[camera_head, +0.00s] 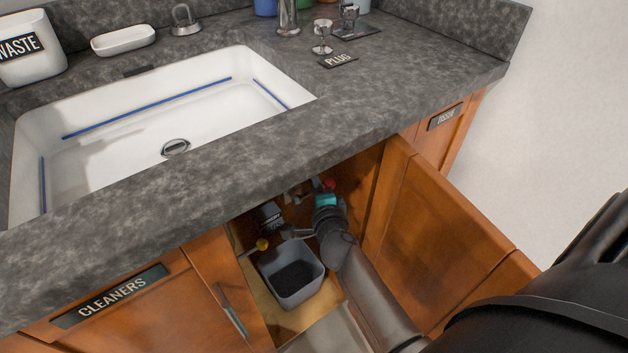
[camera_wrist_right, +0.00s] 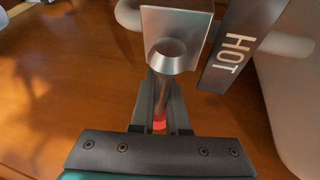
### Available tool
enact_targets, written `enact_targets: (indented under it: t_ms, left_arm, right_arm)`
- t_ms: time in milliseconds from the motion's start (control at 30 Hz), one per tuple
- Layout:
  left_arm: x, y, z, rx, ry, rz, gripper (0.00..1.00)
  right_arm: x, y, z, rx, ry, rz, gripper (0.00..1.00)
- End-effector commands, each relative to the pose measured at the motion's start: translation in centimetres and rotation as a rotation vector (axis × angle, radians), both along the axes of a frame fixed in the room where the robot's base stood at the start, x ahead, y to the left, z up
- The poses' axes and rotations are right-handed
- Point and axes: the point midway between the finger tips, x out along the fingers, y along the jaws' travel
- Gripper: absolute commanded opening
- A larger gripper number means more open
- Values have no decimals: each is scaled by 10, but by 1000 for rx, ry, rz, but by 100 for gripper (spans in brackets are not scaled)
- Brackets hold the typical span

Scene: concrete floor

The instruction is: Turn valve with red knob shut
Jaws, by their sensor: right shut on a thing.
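The red knob (camera_wrist_right: 159,124) shows as a small red patch between the fingers of my right gripper (camera_wrist_right: 161,100) in the right wrist view. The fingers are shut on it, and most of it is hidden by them. A metal stem runs from it up to a round metal collar (camera_wrist_right: 172,55) on a square plate. In the head view my right arm reaches into the open under-sink cabinet, and a bit of red (camera_head: 329,184) shows just beyond its teal part. The knob's turn angle cannot be told. My left gripper is not in view.
A dark HOT label (camera_wrist_right: 240,45) stands beside the valve. A yellow knob (camera_head: 262,245) and a grey bin (camera_head: 291,272) are in the cabinet left of my arm. The open cabinet door (camera_head: 430,235) is close on the right, and the countertop (camera_head: 420,85) overhangs above.

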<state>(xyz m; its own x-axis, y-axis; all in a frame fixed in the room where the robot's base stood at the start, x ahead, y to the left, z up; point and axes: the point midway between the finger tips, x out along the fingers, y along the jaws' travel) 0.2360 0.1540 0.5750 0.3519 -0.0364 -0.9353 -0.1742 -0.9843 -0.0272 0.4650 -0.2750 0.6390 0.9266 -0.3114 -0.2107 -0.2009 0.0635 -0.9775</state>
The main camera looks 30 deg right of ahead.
Motion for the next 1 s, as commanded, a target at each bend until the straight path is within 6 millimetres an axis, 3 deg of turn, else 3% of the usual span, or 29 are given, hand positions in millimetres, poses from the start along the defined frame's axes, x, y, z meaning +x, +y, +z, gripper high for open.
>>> enact_targets:
  t_ms: [633, 667, 700, 900, 1000]
  left_arm:
    - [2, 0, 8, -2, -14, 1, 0]
    - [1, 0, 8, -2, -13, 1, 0]
    - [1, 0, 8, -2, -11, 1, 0]
    - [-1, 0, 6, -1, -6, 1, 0]
    - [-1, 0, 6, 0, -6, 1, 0]
  right_arm:
    - [1, 0, 8, -97, -11, 3, 0]
    - [1, 0, 8, -97, -11, 3, 15]
    - [1, 0, 8, -97, -11, 3, 20]
    - [1, 0, 7, -95, -9, 2, 42]
    - [1, 0, 7, -95, -9, 2, 44]
